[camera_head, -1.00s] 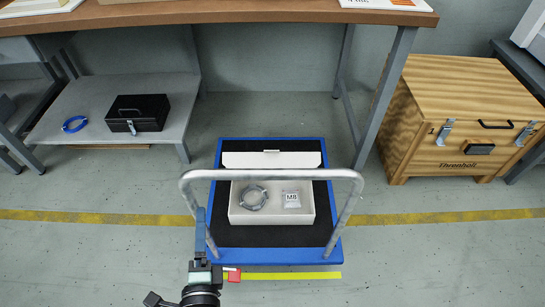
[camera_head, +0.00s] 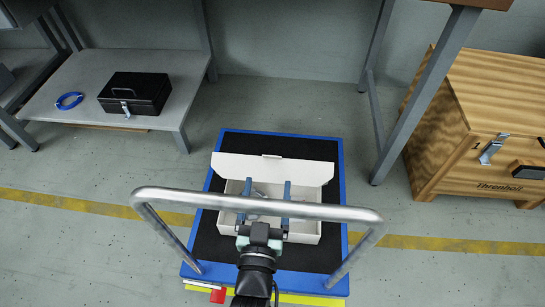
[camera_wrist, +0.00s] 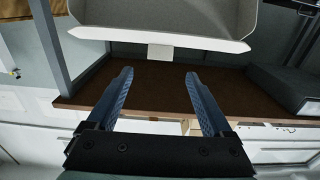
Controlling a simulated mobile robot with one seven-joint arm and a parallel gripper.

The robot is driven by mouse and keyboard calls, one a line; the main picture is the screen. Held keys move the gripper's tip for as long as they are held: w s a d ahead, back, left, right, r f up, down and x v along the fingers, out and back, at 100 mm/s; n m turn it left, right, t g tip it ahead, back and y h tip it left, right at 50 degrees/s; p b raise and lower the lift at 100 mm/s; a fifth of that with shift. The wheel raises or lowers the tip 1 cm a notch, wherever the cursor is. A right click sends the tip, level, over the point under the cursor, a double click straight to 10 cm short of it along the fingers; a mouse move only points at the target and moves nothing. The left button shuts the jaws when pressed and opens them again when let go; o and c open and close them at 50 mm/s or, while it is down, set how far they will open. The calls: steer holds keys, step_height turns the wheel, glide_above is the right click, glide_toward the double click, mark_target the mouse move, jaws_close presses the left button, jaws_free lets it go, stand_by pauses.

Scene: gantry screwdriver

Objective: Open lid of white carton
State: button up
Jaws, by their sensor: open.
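The white carton (camera_head: 307,231) sits on the cart's black mat with its lid (camera_head: 305,174) folded back, standing up along the far side. A small tab shows at the middle of the lid's upper edge. My gripper (camera_head: 267,186) is open over the carton, its two blue fingers apart and reaching toward the lid. It hides most of the carton's inside. In the wrist view, the fingers (camera_wrist: 158,78) are apart with nothing between them. A white panel with a tab (camera_wrist: 160,52), probably the lid, lies beyond the tips; contact cannot be told.
The cart's grey metal handle (camera_head: 330,212) arches across the near side, close to my arm. A wooden chest (camera_head: 480,120) stands to the right. The workbench leg (camera_head: 430,90) stands behind right.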

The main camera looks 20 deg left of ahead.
mark_target(272, 157)
steer(key=b+x, duration=0.2)
steer(key=x, duration=0.1)
steer(key=b+x, duration=0.2)
steer(key=x, duration=0.2)
steer(key=shift+w+a+f, duration=0.1)
steer(key=shift+w+f, duration=0.15)
steer(key=shift+w, duration=0.05)
steer(key=shift+b+x, duration=0.5)
steer(key=shift+x, duration=0.25)
steer(key=shift+r, duration=0.15)
jaws_close()
